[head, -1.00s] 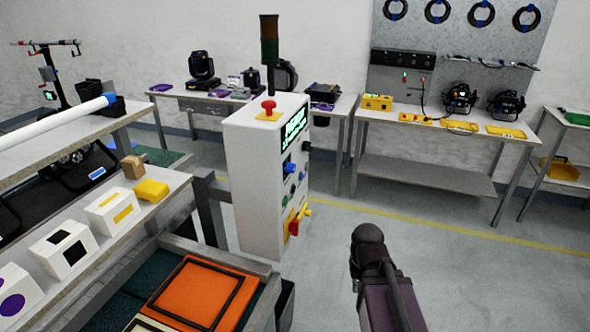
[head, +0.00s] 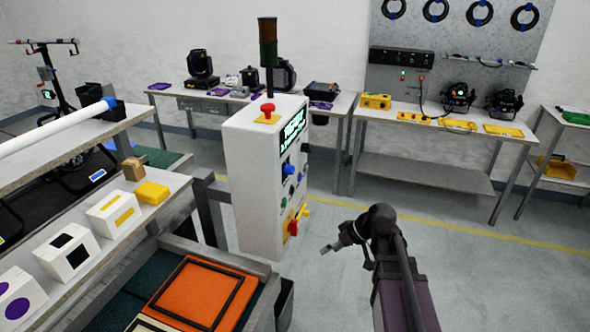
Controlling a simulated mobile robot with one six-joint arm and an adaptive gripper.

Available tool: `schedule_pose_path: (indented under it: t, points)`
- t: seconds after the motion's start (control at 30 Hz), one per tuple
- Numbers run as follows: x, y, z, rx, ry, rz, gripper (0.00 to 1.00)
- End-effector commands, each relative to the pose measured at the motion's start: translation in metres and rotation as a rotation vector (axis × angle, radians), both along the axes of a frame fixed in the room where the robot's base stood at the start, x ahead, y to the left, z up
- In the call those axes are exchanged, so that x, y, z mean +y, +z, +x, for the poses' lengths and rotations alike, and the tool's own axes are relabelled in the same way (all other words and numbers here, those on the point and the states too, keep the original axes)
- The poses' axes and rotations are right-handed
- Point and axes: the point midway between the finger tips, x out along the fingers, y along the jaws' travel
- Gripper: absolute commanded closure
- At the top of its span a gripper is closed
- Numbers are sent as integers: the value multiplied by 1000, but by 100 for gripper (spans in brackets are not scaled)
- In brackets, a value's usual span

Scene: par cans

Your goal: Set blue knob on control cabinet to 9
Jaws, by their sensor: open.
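The white control cabinet (head: 252,190) stands in the middle of the head view, its control face turned to the right. The blue knob (head: 288,169) is on that face, below the lit green display (head: 292,129). The knob's setting is too small to read. My gripper (head: 328,249) is to the right of the cabinet and lower than the knob, pointing left toward the cabinet. It is open, small in the view, and apart from the cabinet, with nothing seen in it.
A red mushroom button (head: 267,108) tops the cabinet. A red switch handle (head: 293,228) and a yellow part stick out low on its face.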

Motion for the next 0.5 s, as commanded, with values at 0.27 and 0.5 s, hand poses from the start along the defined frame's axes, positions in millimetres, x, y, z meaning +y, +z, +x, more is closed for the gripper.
schedule_pose_path:
  t: [0.27,0.5]
  points:
    - [6,62,49,-323,153,286,22]
    - [-6,120,86,-655,211,481,22]
